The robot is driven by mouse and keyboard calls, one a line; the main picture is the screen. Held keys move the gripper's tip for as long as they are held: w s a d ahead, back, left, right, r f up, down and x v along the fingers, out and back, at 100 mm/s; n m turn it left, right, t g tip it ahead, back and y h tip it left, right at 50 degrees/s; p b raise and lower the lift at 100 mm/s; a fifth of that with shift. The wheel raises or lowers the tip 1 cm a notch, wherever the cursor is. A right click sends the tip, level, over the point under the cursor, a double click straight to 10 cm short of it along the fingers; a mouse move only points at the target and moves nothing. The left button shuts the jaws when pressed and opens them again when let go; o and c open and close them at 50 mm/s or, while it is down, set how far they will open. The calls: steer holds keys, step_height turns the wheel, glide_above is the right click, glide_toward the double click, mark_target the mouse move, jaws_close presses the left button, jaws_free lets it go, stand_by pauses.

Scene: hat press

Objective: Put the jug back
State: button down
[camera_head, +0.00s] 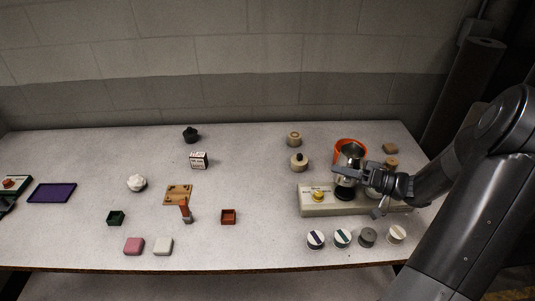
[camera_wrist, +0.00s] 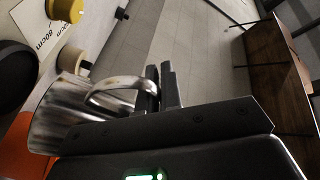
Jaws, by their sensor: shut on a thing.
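A shiny metal jug (camera_head: 352,153) is at the right of the table, between the orange bowl behind it and the beige base in front. It also shows in the wrist view, its body (camera_wrist: 62,115) lying sideways in the picture with a curved handle (camera_wrist: 122,88). My gripper (camera_head: 340,172) is at the jug's near side, and in the wrist view its fingers (camera_wrist: 160,82) are shut on the handle.
The beige base (camera_head: 310,208) has a yellow knob (camera_head: 318,195) and a black disc (camera_head: 344,194). Several round pucks (camera_head: 342,237) line the front edge. Tan jars (camera_head: 299,162) stand left of the bowl. A wooden block (camera_head: 389,148) is at the back right. The table between the red box (camera_head: 228,217) and base is clear.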

steer(key=w+a+r, duration=0.2)
steer(key=w+a, duration=0.6)
steer(key=a, duration=0.3)
steer(key=w+a+r, duration=0.2)
steer(key=w+a, duration=0.7)
steer(key=a, duration=0.1)
steer(key=shift+t, duration=0.3)
steer(key=shift+w+a+f, duration=0.3)
steer(key=shift+a+f, duration=1.55)
steer(key=shift+a, duration=0.1)
steer(key=shift+w+a+f, duration=0.35)
steer(key=shift+a+f, duration=1.5)
steer(key=shift+a, duration=0.1)
steer(key=shift+w+a+f, duration=0.3)
steer(key=shift+a+f, duration=1.55)
steer(key=shift+a, duration=0.1)
steer(key=c, duration=2.1)
jaws_free()
steer(key=shift+f, duration=0.15)
steer(key=o, duration=0.5)
